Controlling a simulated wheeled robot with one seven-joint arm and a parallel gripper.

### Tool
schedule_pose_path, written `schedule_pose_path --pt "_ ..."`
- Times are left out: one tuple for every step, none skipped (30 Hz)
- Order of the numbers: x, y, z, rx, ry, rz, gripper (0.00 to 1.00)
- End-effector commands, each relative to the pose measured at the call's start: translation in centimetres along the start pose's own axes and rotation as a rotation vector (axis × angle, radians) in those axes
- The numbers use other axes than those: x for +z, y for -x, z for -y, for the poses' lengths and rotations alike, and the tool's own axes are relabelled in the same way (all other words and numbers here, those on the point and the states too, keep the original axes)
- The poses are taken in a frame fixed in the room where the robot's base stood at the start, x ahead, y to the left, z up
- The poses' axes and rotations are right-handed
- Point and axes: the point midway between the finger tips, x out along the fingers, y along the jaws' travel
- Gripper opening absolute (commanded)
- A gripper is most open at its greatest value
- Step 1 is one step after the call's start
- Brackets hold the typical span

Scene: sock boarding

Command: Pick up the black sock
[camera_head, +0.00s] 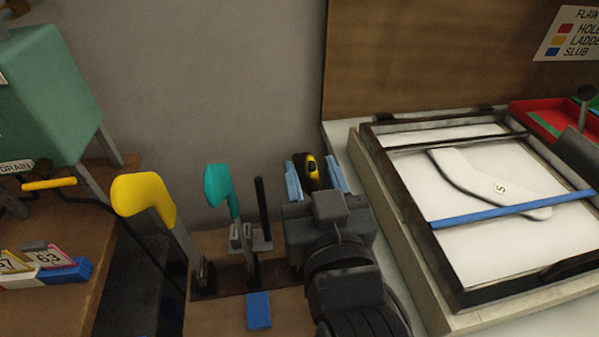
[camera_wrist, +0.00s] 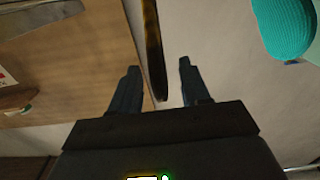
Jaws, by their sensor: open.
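A black shape with a yellow patch (camera_head: 312,170), which looks like the black sock, shows just beyond my gripper (camera_head: 315,178) in the head view. My gripper's body hides its lower part. In the wrist view the black sock (camera_wrist: 153,50) appears as a narrow dark upright band with a yellowish edge. It reaches down between the two fingers of my gripper (camera_wrist: 160,82). The fingers are open, with a gap on each side of the band. I see no contact.
A teal sock (camera_head: 216,184) and a yellow sock (camera_head: 144,196) stand on forms to the left. A thin black post (camera_head: 262,208) stands close to my gripper's left. A framed light board (camera_head: 490,250) lies to the right. A blue block (camera_head: 259,311) lies in front.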

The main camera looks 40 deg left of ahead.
Motion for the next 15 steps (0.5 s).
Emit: schedule_pose_path --pt "-0.4 -0.9 0.1 -0.002 0.000 -0.002 0.46" --pt "-0.3 -1.3 0.1 -0.001 0.001 -0.001 0.46" --pt "-0.3 -1.8 0.1 -0.001 0.001 -0.002 0.46" --pt "-0.2 -2.1 0.0 -0.001 0.001 -0.001 0.46" --pt "-0.2 -2.4 0.0 0.000 0.000 -0.001 0.46" --pt "-0.2 -2.6 0.0 0.000 0.000 -0.002 0.46" --pt "-0.2 -2.8 0.0 0.000 0.000 -0.002 0.46" --pt "-0.2 -2.9 0.0 0.000 0.000 -0.001 0.46" --pt "-0.1 -2.9 0.0 0.000 0.000 -0.001 0.46" --pt "-0.1 -2.9 0.0 0.000 0.000 -0.001 0.46" --pt "-0.1 -2.9 0.0 0.000 0.000 -0.001 0.46" --pt "-0.1 -2.9 0.0 0.000 0.000 0.000 0.46" --pt "-0.1 -2.9 0.0 0.000 0.000 -0.001 0.46" --pt "-0.1 -2.9 0.0 0.000 0.000 -0.001 0.46" --pt "-0.1 -2.9 0.0 0.000 0.000 -0.001 0.44"
